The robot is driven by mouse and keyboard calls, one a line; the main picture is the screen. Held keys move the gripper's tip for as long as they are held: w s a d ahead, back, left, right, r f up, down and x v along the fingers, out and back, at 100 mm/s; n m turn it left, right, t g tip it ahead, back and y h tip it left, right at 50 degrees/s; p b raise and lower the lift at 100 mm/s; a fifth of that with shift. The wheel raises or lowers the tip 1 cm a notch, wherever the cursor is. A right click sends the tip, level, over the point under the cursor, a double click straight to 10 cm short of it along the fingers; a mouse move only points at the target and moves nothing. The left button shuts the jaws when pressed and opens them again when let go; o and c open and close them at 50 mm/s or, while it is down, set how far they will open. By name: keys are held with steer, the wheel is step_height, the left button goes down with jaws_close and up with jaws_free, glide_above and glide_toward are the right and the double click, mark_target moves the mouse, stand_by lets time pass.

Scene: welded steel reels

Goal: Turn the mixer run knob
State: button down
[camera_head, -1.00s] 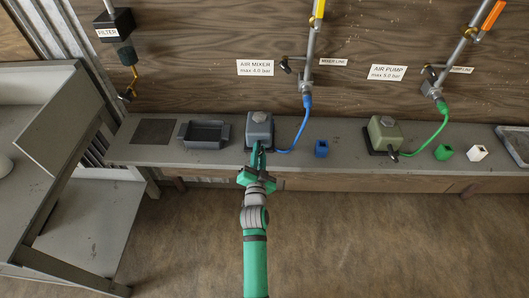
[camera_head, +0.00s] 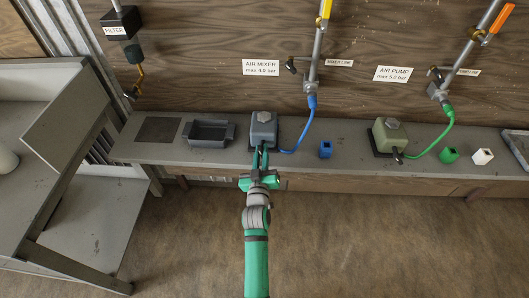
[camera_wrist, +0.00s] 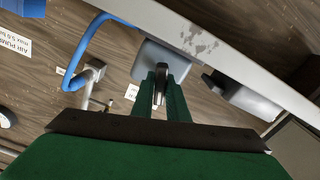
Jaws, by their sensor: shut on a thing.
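The air mixer (camera_head: 264,127) is a blue-grey box on the grey bench, below the AIR MIXER label (camera_head: 261,67). It also shows in the wrist view (camera_wrist: 160,58). A blue hose (camera_head: 305,125) joins it to the pipe above. My gripper (camera_head: 260,158) is at the front of the mixer, its two green fingers reaching the front face. In the wrist view the fingers (camera_wrist: 161,95) are shut on a dark knob (camera_wrist: 160,84) at the mixer's front. The fingers hide part of the knob, so its angle is hard to tell.
A dark tray (camera_head: 209,133) stands left of the mixer. The floor in front of the bench is clear.

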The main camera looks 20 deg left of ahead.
steer(key=n, duration=0.2)
steer(key=shift+w+d+f+n, duration=0.15)
steer(key=shift+f+n, duration=0.15)
steer(key=shift+d+n, duration=0.2)
steer(key=shift+n, duration=0.4)
steer(key=shift+a+r+n, duration=0.1)
steer(key=shift+a+n, duration=0.15)
steer(key=shift+n, duration=0.35)
steer(key=shift+a, duration=0.15)
steer(key=shift+s+a+n, duration=0.1)
steer(key=shift+s+n, duration=0.15)
steer(key=shift+n, duration=0.05)
steer(key=shift+r, duration=0.1)
steer(key=c, duration=1.8)
jaws_free()
steer(key=shift+o, duration=0.2)
